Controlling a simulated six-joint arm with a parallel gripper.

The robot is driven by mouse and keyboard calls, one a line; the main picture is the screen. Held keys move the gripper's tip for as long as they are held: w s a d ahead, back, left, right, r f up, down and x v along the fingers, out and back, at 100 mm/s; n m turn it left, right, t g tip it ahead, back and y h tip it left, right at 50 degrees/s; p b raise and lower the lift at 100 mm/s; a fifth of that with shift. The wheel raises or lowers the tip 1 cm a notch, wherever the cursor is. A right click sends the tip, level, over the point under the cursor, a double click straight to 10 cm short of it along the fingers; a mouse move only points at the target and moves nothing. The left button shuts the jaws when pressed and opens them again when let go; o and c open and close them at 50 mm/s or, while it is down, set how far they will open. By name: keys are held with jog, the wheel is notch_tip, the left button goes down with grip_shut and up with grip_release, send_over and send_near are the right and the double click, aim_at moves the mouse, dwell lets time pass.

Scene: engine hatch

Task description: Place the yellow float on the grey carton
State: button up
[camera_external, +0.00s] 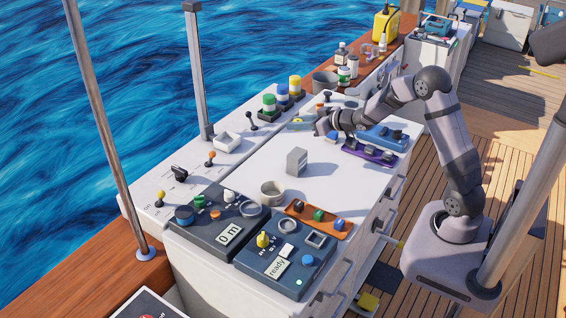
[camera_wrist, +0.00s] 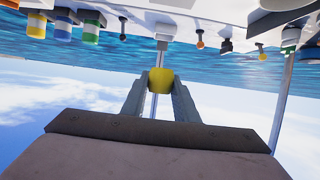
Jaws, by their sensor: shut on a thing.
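My gripper (camera_external: 303,123) is shut on the yellow float (camera_wrist: 161,81). In the wrist view the float is a small rounded yellow thing between the two fingertips. In the external view only a small bit of yellow shows at the fingers, above the white counter. The grey carton (camera_external: 296,161) stands upright on the white counter, nearer the external camera than my gripper and apart from it. I cannot make out the carton in the wrist view.
A round grey bowl (camera_external: 271,192) stands in front of the carton. A purple rack (camera_external: 369,153) and an orange tray (camera_external: 317,219) lie along the counter's right edge. Green, blue and yellow-topped containers (camera_external: 282,97) stand behind left.

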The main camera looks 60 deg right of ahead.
aim_at(297, 153)
jog(key=shift+f+p, duration=1.1)
jog(key=shift+f, duration=3.9)
jog(key=shift+f, duration=0.1)
jog(key=o, duration=1)
jog(key=shift+r, duration=0.2)
jog(key=b+v, duration=0.3)
jog(key=v, duration=0.9)
jog(key=shift+a+f, duration=0.1)
